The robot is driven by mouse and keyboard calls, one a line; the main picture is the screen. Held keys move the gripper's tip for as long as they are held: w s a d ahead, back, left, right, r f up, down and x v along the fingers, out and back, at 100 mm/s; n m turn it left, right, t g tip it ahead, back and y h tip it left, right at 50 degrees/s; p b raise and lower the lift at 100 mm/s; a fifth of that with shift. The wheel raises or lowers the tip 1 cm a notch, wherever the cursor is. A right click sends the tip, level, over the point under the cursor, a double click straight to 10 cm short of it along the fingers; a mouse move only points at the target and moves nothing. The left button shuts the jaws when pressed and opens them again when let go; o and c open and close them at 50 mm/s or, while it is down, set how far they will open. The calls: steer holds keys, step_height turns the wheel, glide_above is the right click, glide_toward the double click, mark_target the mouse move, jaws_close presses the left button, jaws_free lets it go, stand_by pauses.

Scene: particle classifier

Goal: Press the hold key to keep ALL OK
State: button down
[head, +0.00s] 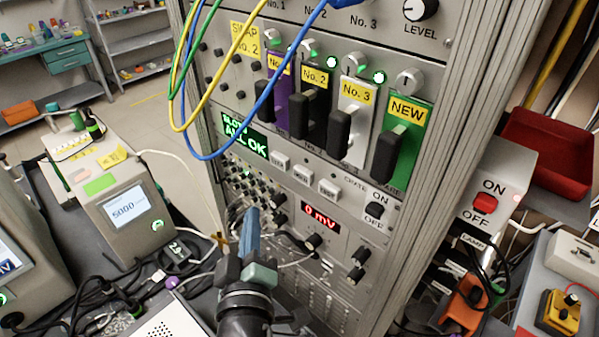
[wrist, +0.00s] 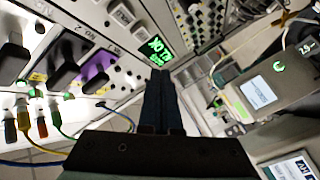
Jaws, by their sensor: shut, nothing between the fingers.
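A small green-lit display (head: 245,136) on the rack panel reads "ALL OK" on its lower line; the line above is partly unclear. It also shows in the wrist view (wrist: 158,51), tilted. Right of it is a row of three pale keys: a left key (head: 281,160), a middle key (head: 303,174) and a right key (head: 328,188). My gripper (head: 251,214) is shut and empty, below the left key and apart from the keys. In the wrist view its fingers (wrist: 161,76) point toward the display.
Modules with black handles, including the green NEW one (head: 403,139), stand above the keys. Looping cables (head: 222,75) hang in front of the rack at upper left. Knobs and jacks (head: 250,180) fill the panel below the display. A grey instrument (head: 128,216) stands at left.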

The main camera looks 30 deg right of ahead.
mark_target(304, 175)
steer(key=w+d+p, duration=0.3)
steer(key=d+p, duration=0.2)
steer(key=d, duration=0.3)
steer(key=shift+d+p, duration=0.15)
steer(key=shift+p, duration=0.2)
stand_by(1.8)
steer(key=shift+w+d+p, duration=0.15)
steer(key=shift+d+p, duration=0.25)
